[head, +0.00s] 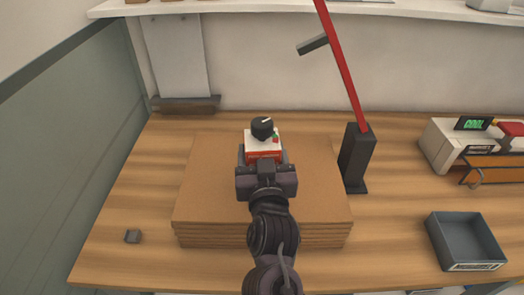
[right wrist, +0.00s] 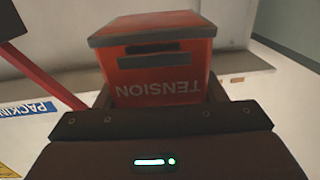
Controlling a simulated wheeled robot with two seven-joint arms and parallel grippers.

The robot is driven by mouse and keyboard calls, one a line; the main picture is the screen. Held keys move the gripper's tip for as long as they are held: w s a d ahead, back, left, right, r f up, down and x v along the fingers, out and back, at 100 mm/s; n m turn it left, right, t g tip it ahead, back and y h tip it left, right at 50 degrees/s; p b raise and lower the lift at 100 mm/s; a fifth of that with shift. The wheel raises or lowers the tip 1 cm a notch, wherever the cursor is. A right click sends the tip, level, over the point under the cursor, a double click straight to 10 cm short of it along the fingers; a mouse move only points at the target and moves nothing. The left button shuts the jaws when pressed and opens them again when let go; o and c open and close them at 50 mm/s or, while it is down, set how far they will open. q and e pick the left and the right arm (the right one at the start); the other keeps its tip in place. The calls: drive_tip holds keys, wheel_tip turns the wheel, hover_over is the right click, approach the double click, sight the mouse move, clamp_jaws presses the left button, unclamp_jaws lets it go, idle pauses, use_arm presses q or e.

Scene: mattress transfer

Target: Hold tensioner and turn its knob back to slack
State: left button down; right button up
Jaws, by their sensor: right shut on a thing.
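The tensioner is a small box with a red front and a white top (head: 262,143). It stands at the back middle of the stacked brown boards. A black knob (head: 263,127) with a white pointer mark sits on its top. My right gripper (head: 263,160) is shut on the tensioner from the front, one finger at each side. In the right wrist view the red tensioner (right wrist: 160,70) with the upside-down word TENSION fills the space between the fingers. The knob is not visible in that view. My left gripper is not in view.
The brown stack (head: 205,190) lies on the wooden table (head: 130,200). A black post (head: 357,155) with a raised red arm (head: 340,65) stands right of it. A grey tray (head: 465,240) and a white machine (head: 450,145) are at the right.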

drive_tip(key=shift+f+b, duration=1.35)
drive_tip(key=shift+f, duration=1)
